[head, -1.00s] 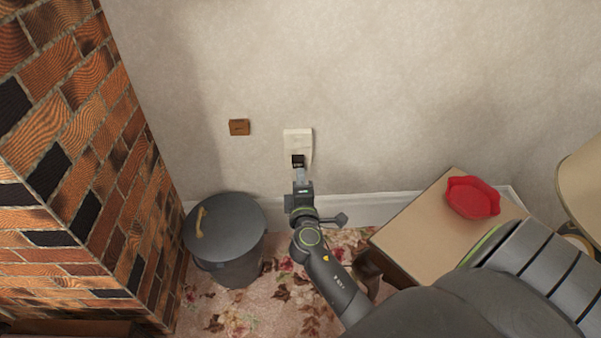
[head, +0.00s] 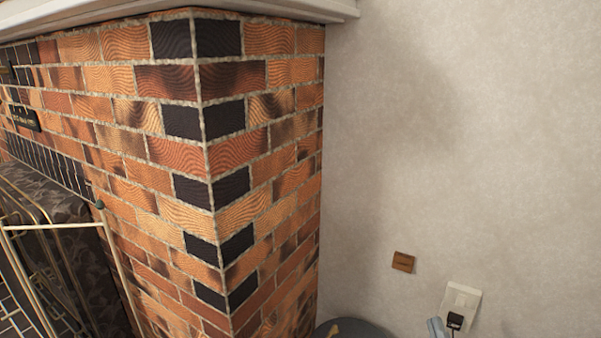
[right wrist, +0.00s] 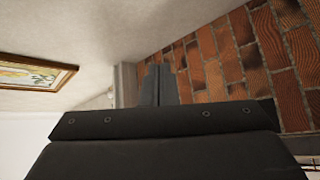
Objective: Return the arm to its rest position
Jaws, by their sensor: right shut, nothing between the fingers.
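In the head view, only the grey-blue fingertips of my right gripper (head: 436,328) show at the bottom edge. They are just left of a black plug (head: 455,320) at the white wall socket (head: 462,300). The right wrist view shows the gripper's two grey fingers (right wrist: 159,85) close together, with nothing held between them. The rest of my right arm is outside the head view. My left gripper is not in view.
The brick fireplace (head: 235,150) fills the left of the head view, with a fire screen (head: 55,226) in front. A brown wall plate (head: 403,262) and a dark lid (head: 355,329) are near the socket. A framed picture (right wrist: 35,75) shows in the wrist view.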

